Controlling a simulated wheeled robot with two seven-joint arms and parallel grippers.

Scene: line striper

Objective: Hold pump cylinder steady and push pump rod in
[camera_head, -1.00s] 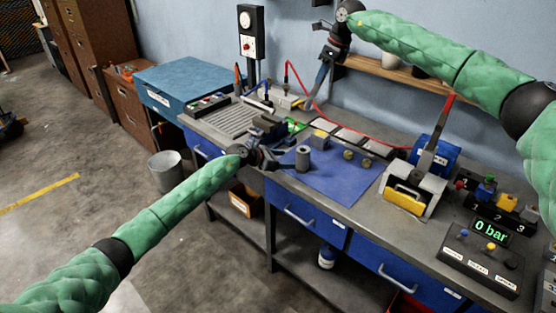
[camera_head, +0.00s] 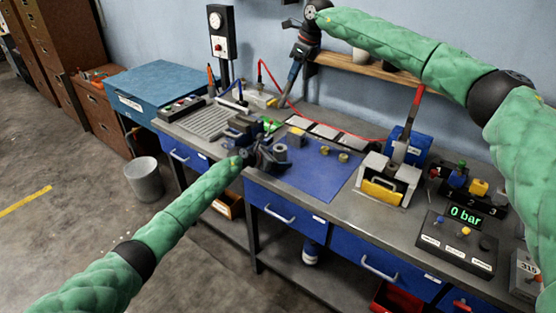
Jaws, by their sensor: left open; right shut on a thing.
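A short grey cylinder (camera_head: 280,152), which looks like the pump cylinder, stands upright at the left edge of the blue mat (camera_head: 318,178). My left gripper (camera_head: 268,158) is open right beside it, on its left. At this size I cannot tell whether its fingers touch the cylinder. My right gripper (camera_head: 301,48) is high above the back of the bench, shut on a slim grey-blue piece (camera_head: 291,82) that slants down to the left. I cannot tell whether this is the pump rod. It is apart from the cylinder.
A dark vise-like block (camera_head: 243,130) stands just behind my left gripper. Small brass parts (camera_head: 343,157) lie on the mat. A red hose (camera_head: 350,137) runs along the back. A grey-and-yellow unit (camera_head: 387,183) and a control box reading 0 bar (camera_head: 457,240) stand to the right.

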